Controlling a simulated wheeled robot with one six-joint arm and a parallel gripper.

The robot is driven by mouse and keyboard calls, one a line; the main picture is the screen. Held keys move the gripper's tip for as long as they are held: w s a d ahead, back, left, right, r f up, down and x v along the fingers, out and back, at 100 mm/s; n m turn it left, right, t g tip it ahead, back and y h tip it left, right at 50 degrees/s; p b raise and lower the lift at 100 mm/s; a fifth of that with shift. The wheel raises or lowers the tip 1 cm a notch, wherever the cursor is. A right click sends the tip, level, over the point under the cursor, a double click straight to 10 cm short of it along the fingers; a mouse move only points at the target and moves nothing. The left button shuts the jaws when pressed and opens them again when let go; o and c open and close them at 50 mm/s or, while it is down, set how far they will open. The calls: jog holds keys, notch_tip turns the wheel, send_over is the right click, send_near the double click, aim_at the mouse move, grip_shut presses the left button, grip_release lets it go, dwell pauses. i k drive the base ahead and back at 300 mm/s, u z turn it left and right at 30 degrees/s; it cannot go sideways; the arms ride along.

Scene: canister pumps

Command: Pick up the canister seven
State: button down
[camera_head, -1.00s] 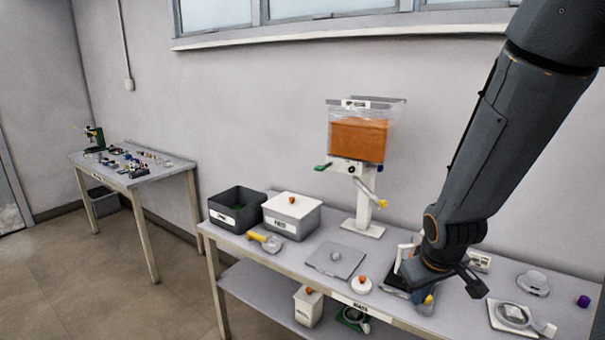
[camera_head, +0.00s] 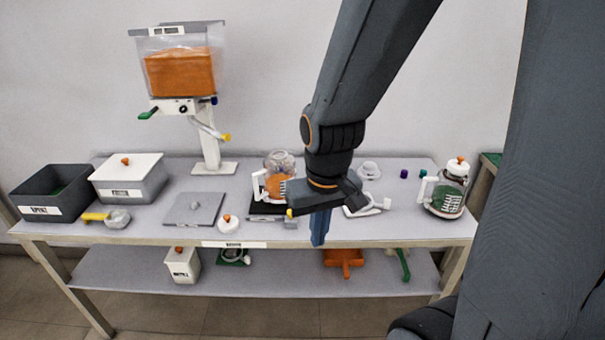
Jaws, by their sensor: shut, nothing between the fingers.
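Two clear canisters with white handles stand on the table. One canister with orange contents (camera_head: 278,185) is on a black base left of my arm, partly hidden by it. The other canister with green contents (camera_head: 446,198) stands at the table's right end, with a white lid and orange knob. I cannot read a seven on either. My gripper (camera_head: 319,238) points down at the table's front edge, shut and empty, right of the orange canister and well left of the green one.
A clear hopper (camera_head: 180,70) with orange contents stands at the back left. A dark bin (camera_head: 60,187), a lidded box (camera_head: 130,180), a flat grey plate (camera_head: 194,209) and a round white lid (camera_head: 228,224) are on the left. A white-handled item (camera_head: 367,207) lies right of my gripper.

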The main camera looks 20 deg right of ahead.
aim_at(279, 168)
jog(key=u, duration=0.4)
jog(key=k, duration=0.55)
jog(key=z, duration=0.4)
jog(key=i, duration=1.1)
jog(key=u, duration=0.55)
jog(key=i, duration=0.4)
jog(key=u, duration=0.45)
